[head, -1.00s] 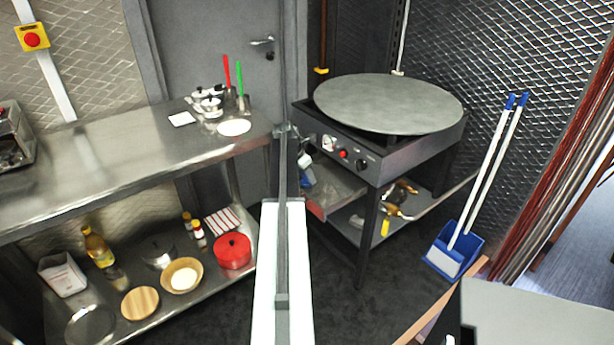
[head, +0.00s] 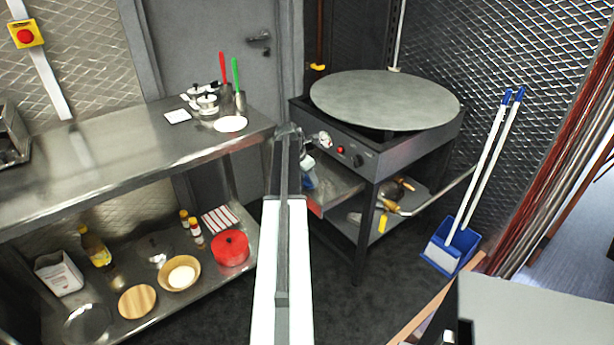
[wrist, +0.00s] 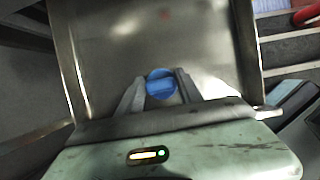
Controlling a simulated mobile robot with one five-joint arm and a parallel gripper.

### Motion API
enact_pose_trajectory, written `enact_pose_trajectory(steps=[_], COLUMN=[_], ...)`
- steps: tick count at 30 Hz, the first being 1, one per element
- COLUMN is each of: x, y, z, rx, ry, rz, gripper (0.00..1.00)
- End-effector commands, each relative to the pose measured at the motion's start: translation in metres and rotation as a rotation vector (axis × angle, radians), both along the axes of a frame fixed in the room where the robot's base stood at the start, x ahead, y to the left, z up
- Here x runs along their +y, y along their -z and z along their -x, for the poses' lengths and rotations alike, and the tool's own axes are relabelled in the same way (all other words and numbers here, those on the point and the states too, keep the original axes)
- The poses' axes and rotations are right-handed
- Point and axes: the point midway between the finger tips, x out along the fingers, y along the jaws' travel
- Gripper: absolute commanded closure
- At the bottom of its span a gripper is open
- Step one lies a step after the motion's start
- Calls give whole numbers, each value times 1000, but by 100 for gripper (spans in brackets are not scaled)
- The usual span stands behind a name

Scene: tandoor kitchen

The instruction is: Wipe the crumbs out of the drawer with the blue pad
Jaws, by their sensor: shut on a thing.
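The drawer (head: 338,184) is a grey metal tray pulled open under the round griddle. In the wrist view its bare metal floor (wrist: 205,50) and raised sides fill the upper middle. My gripper (wrist: 162,75) is shut on the blue pad (wrist: 160,86), which shows as a round blue shape between the fingertips, over the drawer. In the head view a blue patch (head: 308,179) shows beside my arm at the drawer's left; the gripper is mostly hidden there. A faint reddish spot and pale patches show on the drawer floor; I cannot tell whether they are crumbs or reflections.
The griddle (head: 385,98) overhangs the drawer from behind. A steel counter (head: 95,150) with a loaded lower shelf stands left. A blue dustpan (head: 452,247) with long handles stands right. Dark floor is free in front of the griddle stand.

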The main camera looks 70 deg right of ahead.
Motion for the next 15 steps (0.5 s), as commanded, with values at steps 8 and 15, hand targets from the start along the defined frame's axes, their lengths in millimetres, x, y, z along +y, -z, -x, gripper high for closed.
enact_pose_trajectory(steps=[8,15], x=[12,18], y=[2,3], z=[16,28], rx=[1,0], ry=[0,0], rz=[0,-1], gripper=[90,90])
